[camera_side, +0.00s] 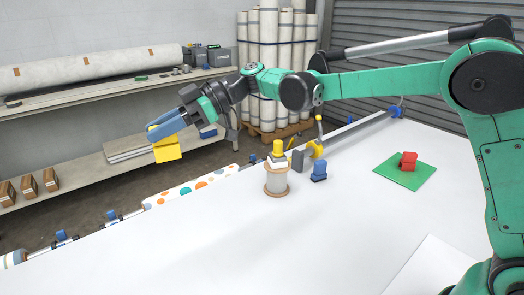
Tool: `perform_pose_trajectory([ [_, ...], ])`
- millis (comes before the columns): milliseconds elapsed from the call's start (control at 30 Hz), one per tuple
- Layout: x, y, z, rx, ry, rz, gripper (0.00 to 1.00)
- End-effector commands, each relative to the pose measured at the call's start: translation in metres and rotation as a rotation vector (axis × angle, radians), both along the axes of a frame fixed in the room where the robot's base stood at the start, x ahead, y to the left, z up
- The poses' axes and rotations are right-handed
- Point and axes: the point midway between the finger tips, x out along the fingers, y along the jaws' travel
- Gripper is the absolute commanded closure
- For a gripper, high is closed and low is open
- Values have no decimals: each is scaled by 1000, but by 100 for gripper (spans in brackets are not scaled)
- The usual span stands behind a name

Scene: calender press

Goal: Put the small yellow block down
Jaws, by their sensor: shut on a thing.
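A small yellow block (167,150) is in my gripper (165,132), at the left of the side view. The blue fingers are shut on it and cover its upper part. My gripper holds it in the air, apart from the white table (180,245), with the arm stretched out to the left. How high it hangs over what lies below is hard to tell from this one view.
A spool-like post (277,180) with a yellow top stands on the table. A blue piece (319,171) stands to its right. A red block (408,160) sits on a green square (405,172). A dotted roll (190,188) lies along the far edge. The table's front left is clear.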

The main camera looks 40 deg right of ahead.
Motion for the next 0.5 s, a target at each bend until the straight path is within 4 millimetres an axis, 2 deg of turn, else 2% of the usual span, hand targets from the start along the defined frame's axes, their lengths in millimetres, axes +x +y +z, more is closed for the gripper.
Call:
perform_pose_trajectory([
  [33, 1, -22, 0, 0, 1, -48, 100],
  [100, 1, -45, 0, 0, 1, -99, 100],
  [200, -1, -67, -1, 0, 1, -149, 100],
  [367, -2, -78, -20, 0, 1, -174, 100],
  [500, -2, -77, -58, 0, 1, -173, 100],
])
